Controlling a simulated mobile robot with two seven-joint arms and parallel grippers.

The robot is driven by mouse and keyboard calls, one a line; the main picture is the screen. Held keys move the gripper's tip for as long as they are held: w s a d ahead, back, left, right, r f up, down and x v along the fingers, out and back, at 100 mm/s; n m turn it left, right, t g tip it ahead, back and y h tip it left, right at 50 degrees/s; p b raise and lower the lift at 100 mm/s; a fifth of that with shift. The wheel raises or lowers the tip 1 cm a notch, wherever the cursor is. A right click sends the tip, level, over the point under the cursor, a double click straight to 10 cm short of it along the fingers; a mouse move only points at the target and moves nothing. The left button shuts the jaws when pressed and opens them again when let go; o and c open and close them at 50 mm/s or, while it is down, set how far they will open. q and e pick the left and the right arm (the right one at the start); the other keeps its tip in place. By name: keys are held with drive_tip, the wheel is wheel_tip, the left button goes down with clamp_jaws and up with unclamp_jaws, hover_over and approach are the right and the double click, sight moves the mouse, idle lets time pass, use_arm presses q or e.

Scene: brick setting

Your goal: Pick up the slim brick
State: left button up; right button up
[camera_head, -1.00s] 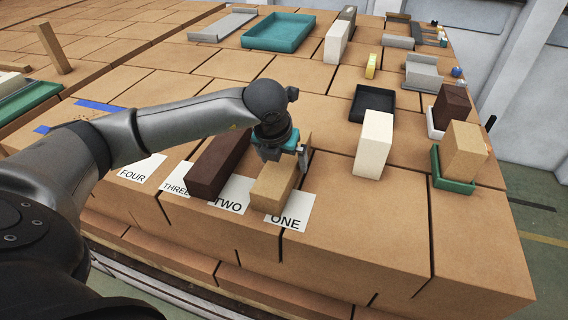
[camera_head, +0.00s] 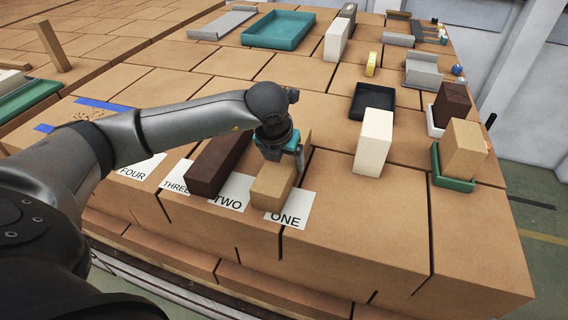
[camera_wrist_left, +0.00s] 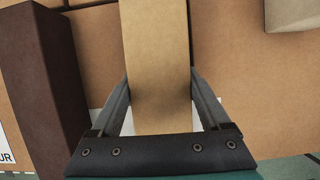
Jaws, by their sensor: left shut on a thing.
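A tan brick (camera_head: 272,187) lies on the paper label ONE (camera_head: 290,212), its near end towards the table's front edge. My left gripper (camera_head: 284,163) comes down over its far part and is shut on it. In the left wrist view, the tan brick (camera_wrist_left: 160,70) runs between the two fingers, one against each side. I see no clear gap under the brick. A dark brown brick (camera_head: 215,165) lies to the left, partly on the label TWO (camera_head: 231,194); it also shows in the left wrist view (camera_wrist_left: 42,85). My right gripper is not in view.
A cream brick (camera_head: 374,143) stands upright to the right. Farther right, another tan brick (camera_head: 463,150) stands in a green tray (camera_head: 456,183). A black tray (camera_head: 372,101) and a teal tray (camera_head: 279,31) lie behind. The front right of the table is clear.

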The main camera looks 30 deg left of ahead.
use_arm(q)
clamp_jaws()
drive_tip(key=shift+w+r, duration=0.1)
drive_tip(key=shift+r, duration=0.05)
